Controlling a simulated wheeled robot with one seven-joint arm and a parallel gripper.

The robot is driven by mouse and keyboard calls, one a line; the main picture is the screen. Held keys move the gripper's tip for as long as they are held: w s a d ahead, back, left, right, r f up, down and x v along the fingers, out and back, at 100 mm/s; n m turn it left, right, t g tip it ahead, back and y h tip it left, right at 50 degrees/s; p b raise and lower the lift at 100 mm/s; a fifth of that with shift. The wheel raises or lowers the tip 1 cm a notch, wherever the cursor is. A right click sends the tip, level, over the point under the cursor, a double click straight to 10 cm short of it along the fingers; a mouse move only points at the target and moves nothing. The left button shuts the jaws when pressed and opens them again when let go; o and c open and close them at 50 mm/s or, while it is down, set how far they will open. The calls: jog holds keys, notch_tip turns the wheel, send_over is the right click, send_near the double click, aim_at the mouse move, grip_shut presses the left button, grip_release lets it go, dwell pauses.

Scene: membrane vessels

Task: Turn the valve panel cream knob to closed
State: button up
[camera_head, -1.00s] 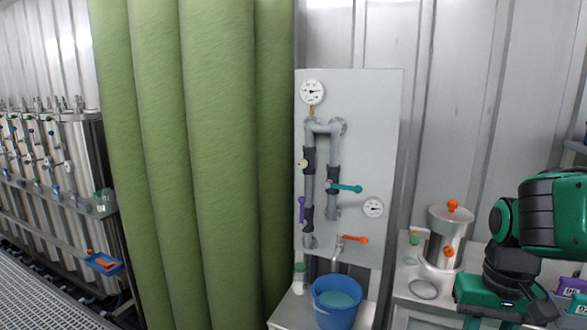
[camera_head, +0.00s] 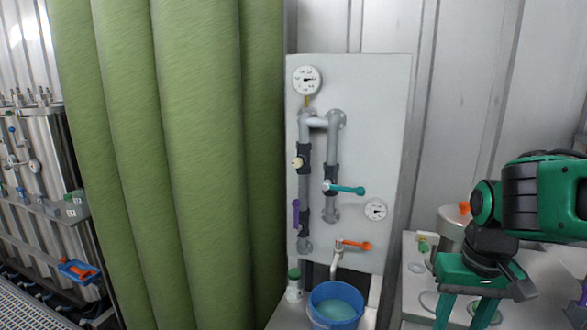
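The valve panel (camera_head: 383,120) is a white upright board with grey pipes. Its cream knob (camera_head: 297,163) sits on the left pipe, at a dark valve body in the upper left part of the panel. The knob is small here, and I cannot tell its turn position. My gripper (camera_head: 463,315) is at the lower right, below and well to the right of the knob, apart from the panel. It points down with its two green fingers spread and nothing visible between them.
The panel also carries a teal lever (camera_head: 348,190), a purple lever (camera_head: 296,214) and an orange-handled tap (camera_head: 355,245). A blue bucket (camera_head: 335,304) stands below. Green hanging rolls (camera_head: 195,150) stand left. A steel vessel (camera_head: 450,228) is behind my gripper.

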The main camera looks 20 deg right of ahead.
jog(key=w+a+f+n+t, duration=0.1)
jog(key=w+a+n+t, duration=0.1)
jog(key=w+a+n, duration=0.5)
jog(key=w+a+f+n+t, duration=0.1)
jog(key=w+a+n, duration=0.15)
jog(key=w, duration=0.95)
jog(key=w+f+n+h, duration=0.3)
jog(key=w+f+n, duration=0.3)
jog(key=w+n, duration=0.1)
jog(key=n+t+h, duration=0.7)
jog(key=n+t, duration=0.4)
jog(key=n, duration=0.9)
send_near(296, 165)
jog(key=shift+m, duration=0.25)
jog(key=x, duration=0.9)
jog(key=shift+a, duration=0.1)
jog(key=shift+c, duration=0.4)
jog(key=c, duration=1)
